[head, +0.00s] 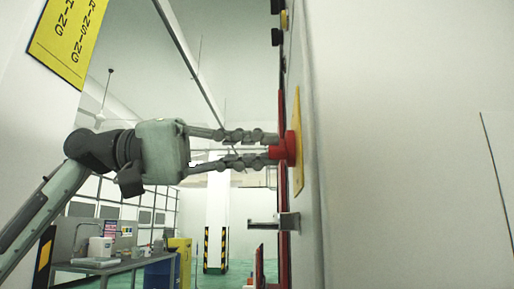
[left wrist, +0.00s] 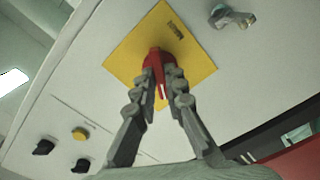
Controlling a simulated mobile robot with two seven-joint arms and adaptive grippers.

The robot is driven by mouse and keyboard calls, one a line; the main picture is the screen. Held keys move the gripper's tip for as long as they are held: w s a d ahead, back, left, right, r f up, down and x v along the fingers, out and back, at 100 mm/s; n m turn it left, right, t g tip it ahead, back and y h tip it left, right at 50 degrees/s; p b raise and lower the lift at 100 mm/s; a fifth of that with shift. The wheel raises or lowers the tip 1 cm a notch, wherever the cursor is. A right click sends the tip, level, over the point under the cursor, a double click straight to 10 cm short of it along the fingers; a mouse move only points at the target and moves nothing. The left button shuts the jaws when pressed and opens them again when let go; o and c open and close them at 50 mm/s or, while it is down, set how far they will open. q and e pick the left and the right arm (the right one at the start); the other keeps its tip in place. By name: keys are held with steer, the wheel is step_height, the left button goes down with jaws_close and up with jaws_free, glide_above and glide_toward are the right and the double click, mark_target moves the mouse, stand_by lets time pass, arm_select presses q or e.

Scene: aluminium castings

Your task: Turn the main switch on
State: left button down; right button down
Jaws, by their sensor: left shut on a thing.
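The main switch is a red rotary knob (head: 287,149) on a yellow square plate (head: 298,150), fixed to the side of a pale cabinet (head: 304,230). In the left wrist view the red knob (left wrist: 155,58) stands out from the yellow plate (left wrist: 190,57). My left gripper (head: 270,146) reaches it from the left, its fingers level. In the left wrist view the fingertips (left wrist: 160,72) are shut on the knob's red handle, one on each side. The fingers hide part of the handle. My right gripper is not in view.
A metal door handle (head: 287,221) juts out below the switch; it also shows in the left wrist view (left wrist: 232,17). A yellow button (left wrist: 80,134) and black knobs (left wrist: 44,147) sit on the same panel. A workbench (head: 110,262) stands far behind.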

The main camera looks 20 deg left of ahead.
arm_select(q)
steer(key=shift+m, duration=1.8)
steer(key=shift+m+p, duration=0.3)
steer(key=shift+m, duration=0.5)
steer(key=m, duration=0.4)
steer(key=shift+m, duration=1.3)
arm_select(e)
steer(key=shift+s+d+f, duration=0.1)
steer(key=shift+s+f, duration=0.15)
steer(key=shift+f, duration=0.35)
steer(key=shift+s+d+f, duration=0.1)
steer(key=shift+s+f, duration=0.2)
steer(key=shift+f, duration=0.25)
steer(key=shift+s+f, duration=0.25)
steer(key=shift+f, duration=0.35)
